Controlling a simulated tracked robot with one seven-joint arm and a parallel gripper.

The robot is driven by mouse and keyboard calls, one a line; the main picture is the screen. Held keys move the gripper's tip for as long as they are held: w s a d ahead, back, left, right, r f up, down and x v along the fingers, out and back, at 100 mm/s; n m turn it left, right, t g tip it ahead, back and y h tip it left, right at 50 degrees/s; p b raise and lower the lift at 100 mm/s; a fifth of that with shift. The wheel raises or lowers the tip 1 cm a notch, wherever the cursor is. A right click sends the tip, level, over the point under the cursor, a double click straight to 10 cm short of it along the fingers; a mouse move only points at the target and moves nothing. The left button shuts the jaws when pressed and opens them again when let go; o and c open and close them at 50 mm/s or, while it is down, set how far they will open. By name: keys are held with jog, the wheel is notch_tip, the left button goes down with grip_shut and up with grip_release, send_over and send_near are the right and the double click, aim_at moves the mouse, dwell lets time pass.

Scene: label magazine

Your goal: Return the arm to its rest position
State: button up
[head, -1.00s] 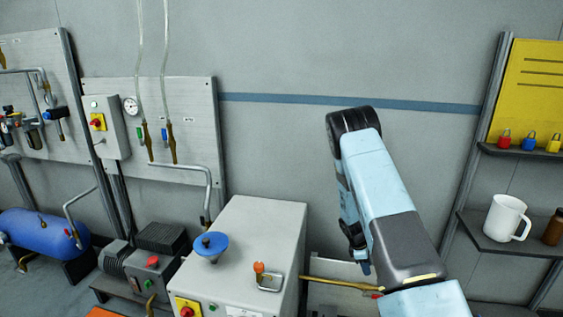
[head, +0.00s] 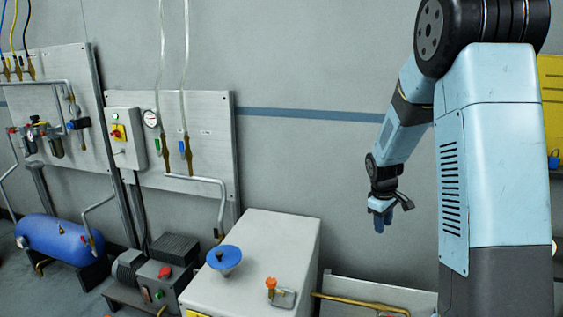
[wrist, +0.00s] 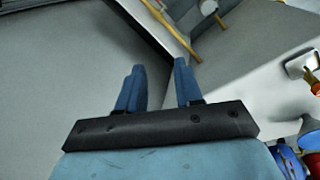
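My gripper (head: 381,214) hangs at the end of my folded arm on the right in the head view, pointing down in front of the grey wall. In the wrist view its two blue fingers (wrist: 160,88) stand apart with nothing between them. It is open and empty and touches nothing that I can see.
Wall panels with hoses and a blue tank (head: 55,238) are further left. The wall area around the gripper is clear.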

jog(key=s+a+r+m+t, duration=0.1)
jog(key=s+a+r+m, duration=0.15)
jog(key=s+r, duration=0.65)
jog(key=s+a+r+m+t, duration=0.1)
jog(key=s+a+r, duration=0.1)
jog(key=s+r, duration=0.2)
jog(key=s+a+r+m+t+y, duration=0.1)
jog(key=s+r, duration=0.3)
jog(key=s, duration=0.7)
jog(key=s+a+r+m+t+y, duration=0.1)
jog(key=s+a+r+m, duration=0.1)
jog(key=s, duration=0.5)
notch_tip(320, 180, up, 3)
jog(key=shift+s+a+f+m, duration=0.15)
jog(key=shift+s+a+m, duration=0.05)
jog(key=shift+a+m, duration=0.2)
